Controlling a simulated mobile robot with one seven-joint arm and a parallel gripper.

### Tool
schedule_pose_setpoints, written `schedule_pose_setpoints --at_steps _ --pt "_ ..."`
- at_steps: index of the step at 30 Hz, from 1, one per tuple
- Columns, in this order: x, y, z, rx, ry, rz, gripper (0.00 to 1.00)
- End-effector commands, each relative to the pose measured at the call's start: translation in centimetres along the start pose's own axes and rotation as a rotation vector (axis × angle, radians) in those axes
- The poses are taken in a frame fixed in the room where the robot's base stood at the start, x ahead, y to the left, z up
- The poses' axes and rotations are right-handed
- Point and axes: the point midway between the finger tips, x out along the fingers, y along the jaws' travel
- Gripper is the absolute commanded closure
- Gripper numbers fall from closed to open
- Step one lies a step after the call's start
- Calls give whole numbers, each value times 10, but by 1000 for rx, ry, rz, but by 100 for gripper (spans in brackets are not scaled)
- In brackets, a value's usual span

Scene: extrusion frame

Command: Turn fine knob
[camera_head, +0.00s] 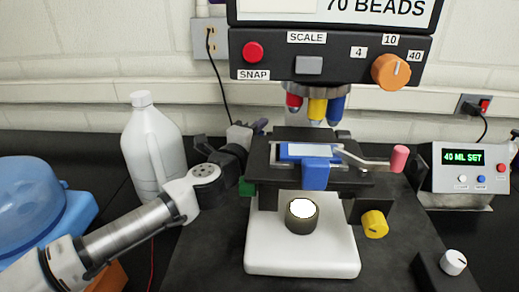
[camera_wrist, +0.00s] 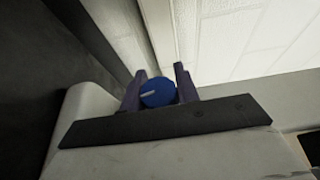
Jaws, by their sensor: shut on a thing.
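A blue round knob (camera_wrist: 158,92) with a white pointer line sits between the two fingers of my gripper (camera_wrist: 160,72) in the wrist view. The fingers are shut on it, one on each side. The pointer lies nearly level, tilted slightly up to the right. In the head view my gripper (camera_head: 250,131) reaches to the left side of the microscope, behind the stage (camera_head: 262,178). The blue knob cannot be made out there. A yellow knob (camera_head: 375,224) is on the microscope's right side. No label shows which knob is the fine one.
A white jug (camera_head: 152,145) stands close behind my arm. The microscope's white base (camera_head: 300,262), objectives (camera_head: 317,108) and a pink-ended lever (camera_head: 399,158) are to the right. An orange dial (camera_head: 391,72) is above. A display box (camera_head: 470,168) stands at far right.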

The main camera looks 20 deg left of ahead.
Motion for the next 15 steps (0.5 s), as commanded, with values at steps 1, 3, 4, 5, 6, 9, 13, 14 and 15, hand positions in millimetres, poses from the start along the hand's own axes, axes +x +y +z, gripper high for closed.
schedule_pose_setpoints --at_steps 1,3,4,5,6,9,13,14,15 --pt "1 7 -1 6 2 -24 92" --pt "1 5 -1 19 2 -52 92" --pt "1 4 -1 24 2 -62 92" --pt "0 3 -1 28 2 -72 92" --pt "0 2 -1 33 1 -83 92" --pt "0 -1 0 40 0 -98 92" --pt "0 -3 0 43 0 -104 92" --pt "0 -3 0 43 0 -104 92" --pt "0 -3 0 43 0 -104 92"
